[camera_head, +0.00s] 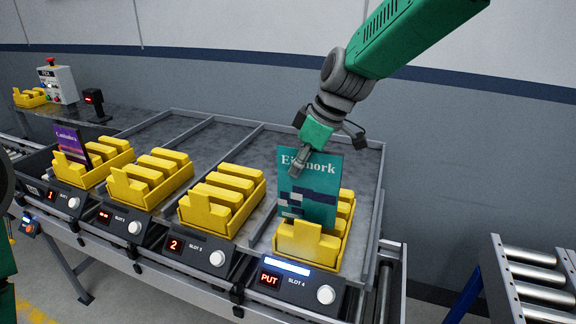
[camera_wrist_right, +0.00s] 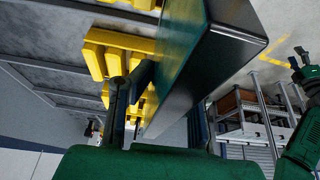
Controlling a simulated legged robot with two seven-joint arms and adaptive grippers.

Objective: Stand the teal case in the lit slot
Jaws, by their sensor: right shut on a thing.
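The teal case (camera_head: 322,170), with pale lettering and dark cover art, is upright and slightly tilted at slot 4. My right gripper (camera_head: 304,162) is shut on its upper left part from above. The lower end of the case overlaps the yellow rack (camera_head: 305,250) of slot 4. I cannot tell whether it rests on the rack floor. Slot 4's light bar (camera_head: 287,266) glows and its display (camera_head: 270,279) reads PUT.
Yellow racks at slot 3 (camera_head: 205,212) and slot 2 (camera_head: 128,190) look empty. The slot 1 rack (camera_head: 95,172) holds a purple case (camera_head: 72,143). A roller conveyor (camera_head: 535,275) stands at right. A control box (camera_head: 58,84) stands at back left.

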